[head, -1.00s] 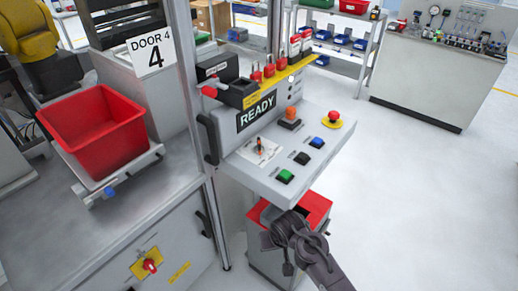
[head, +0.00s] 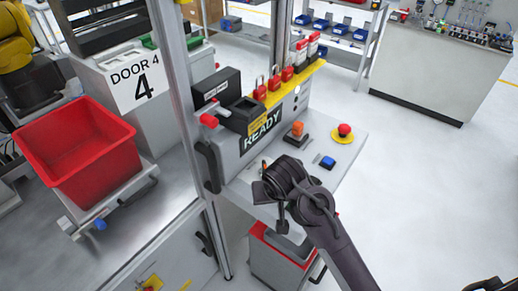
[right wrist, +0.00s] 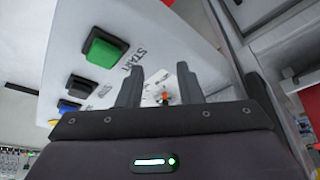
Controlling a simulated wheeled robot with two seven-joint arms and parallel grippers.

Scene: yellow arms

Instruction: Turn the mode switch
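The mode switch (right wrist: 165,98), a small dark knob with a red-orange mark on a white plate, shows between my fingers in the right wrist view. In the head view my right arm hides most of it on the sloped console (head: 345,150). My right gripper (right wrist: 160,74) is open, its two fingers apart, pointing toward the switch with nothing between them in its grasp. I cannot tell the exact gap to the switch. In the head view the right gripper (head: 268,190) is over the console's left front part. My left gripper is not in view.
A green START button (right wrist: 104,47) and a blue button (head: 327,162) sit near the switch. An emergency stop (head: 344,130) and orange button (head: 297,129) are further back. Red padlocks (head: 274,83) hang behind. A red-topped bin (head: 262,233) stands below.

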